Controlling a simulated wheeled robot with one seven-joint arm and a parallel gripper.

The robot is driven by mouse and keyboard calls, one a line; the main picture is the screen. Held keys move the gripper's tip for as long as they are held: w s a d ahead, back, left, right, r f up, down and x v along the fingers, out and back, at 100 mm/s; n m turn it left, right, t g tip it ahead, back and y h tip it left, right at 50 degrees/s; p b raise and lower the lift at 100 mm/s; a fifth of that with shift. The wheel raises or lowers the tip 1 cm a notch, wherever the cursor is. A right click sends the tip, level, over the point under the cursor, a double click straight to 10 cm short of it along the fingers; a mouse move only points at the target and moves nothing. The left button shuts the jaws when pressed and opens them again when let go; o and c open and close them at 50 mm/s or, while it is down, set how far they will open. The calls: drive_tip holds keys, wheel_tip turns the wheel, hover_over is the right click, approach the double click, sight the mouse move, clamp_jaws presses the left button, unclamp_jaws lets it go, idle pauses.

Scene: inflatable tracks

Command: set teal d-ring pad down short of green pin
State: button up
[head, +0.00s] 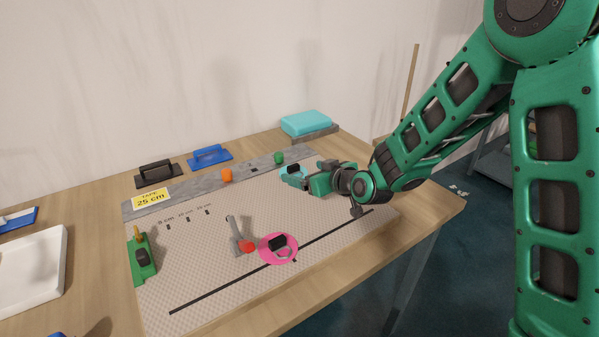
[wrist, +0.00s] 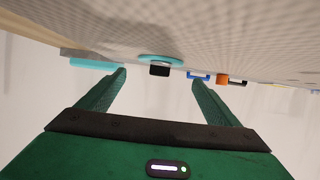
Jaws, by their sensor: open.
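The teal d-ring pad (head: 292,178) lies on the pale textured mat, near the grey strip, with a black block on top. The green pin (head: 278,157) stands on the strip just beyond the pad, a little to its left. My gripper (head: 307,181) is low over the mat, right beside the pad's right side. In the wrist view, the pad (wrist: 160,56) and its black block appear ahead, between the fingertips of my open gripper (wrist: 160,76). I cannot make out the green pin there, nor the pad's ring in either view.
An orange pin (head: 227,175) stands left on the strip. Blue (head: 210,155) and black (head: 156,174) handled tools and a teal block (head: 306,122) stand behind.

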drive_tip(key=v, duration=0.6)
drive_tip(key=shift+s+d+r, duration=0.1)
drive_tip(key=shift+s+d, duration=0.05)
drive_tip(key=shift+d, duration=0.05)
drive_tip(key=d+h, duration=0.1)
drive_tip(key=d, duration=0.2)
drive_tip(key=s+d+m+g+h, duration=0.1)
drive_tip(key=d, duration=0.3)
drive_tip(key=s+d+h, duration=0.1)
drive_tip(key=d, duration=0.3)
drive_tip(key=shift+s+d+f+m+g, duration=0.15)
drive_tip(key=shift+f+m+g, duration=0.15)
drive_tip(key=shift+g, duration=0.1)
drive_tip(key=s+d+m+g+h, duration=0.35)
drive_tip(key=s+d, duration=0.55)
drive_tip(key=d, duration=0.5)
drive_tip(key=s+d+r+m+g, duration=0.1)
drive_tip(key=s+d+m+g, duration=0.2)
drive_tip(key=s, duration=0.9)
drive_tip(key=s+d+r+m+g, duration=0.1)
drive_tip(key=s+d+m+g, duration=0.2)
drive_tip(key=s, duration=1)
drive_tip(key=d+m, duration=0.2)
drive_tip(key=d, duration=0.2)
drive_tip(key=shift+d+r+h, duration=0.3)
drive_tip(key=shift+d+h, duration=0.05)
drive_tip(key=shift+d, duration=0.05)
